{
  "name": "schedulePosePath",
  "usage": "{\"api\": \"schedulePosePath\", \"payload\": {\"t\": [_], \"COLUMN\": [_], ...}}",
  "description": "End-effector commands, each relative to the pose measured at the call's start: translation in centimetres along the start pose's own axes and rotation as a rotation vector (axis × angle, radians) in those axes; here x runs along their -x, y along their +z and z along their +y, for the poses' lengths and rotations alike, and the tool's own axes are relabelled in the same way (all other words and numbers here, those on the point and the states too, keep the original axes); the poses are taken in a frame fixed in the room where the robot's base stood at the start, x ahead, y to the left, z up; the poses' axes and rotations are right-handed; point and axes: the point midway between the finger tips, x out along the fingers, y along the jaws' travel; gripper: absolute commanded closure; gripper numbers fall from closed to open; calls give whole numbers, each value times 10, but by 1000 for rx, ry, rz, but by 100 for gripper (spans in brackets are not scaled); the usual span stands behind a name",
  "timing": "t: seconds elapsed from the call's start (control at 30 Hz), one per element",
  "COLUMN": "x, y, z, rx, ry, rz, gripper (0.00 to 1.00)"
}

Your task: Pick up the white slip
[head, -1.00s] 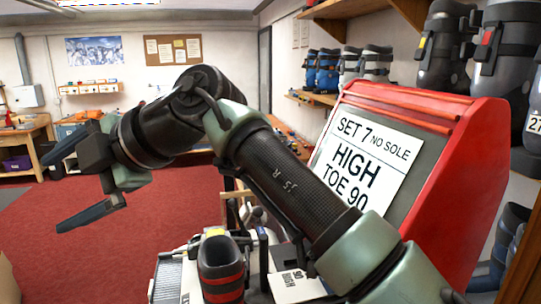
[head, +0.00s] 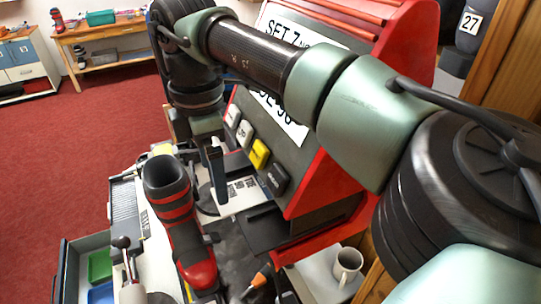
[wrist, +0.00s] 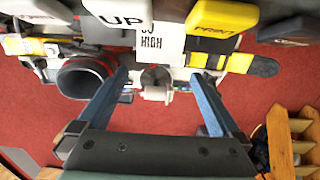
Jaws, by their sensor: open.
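The white slip (head: 238,192) with black print lies at the foot of the red machine (head: 335,195), below its row of keys. In the wrist view the slip (wrist: 154,42) shows upside-down-free print reading HIGH, between the ends of the fingers and partly behind the white UP key. My gripper (head: 214,165) points down beside the machine's keys, close to the slip in the head view. In the wrist view my gripper (wrist: 158,76) is open, with both blue fingers wide apart and nothing held between them. Whether a finger touches anything cannot be told.
A black boot with red bands (head: 170,205) stands left of the slip; its open top (wrist: 85,78) is near the left finger. The white UP key (wrist: 120,12) and yellow PRINT key (wrist: 222,18) jut out. A mug (head: 347,263) stands at the right.

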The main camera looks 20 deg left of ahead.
Motion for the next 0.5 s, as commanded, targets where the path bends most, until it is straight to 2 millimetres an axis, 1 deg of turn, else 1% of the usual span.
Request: {"api": "schedulePosePath", "payload": {"t": [0.13, 0.4, 0.5], "x": [-10, -47, -53], "y": [-1, -2, -2], "z": [0, 1, 1], "rx": [1, 2, 2], "ry": [-3, -1, 0], "rz": [3, 3, 2], "gripper": [0, 0, 0]}}
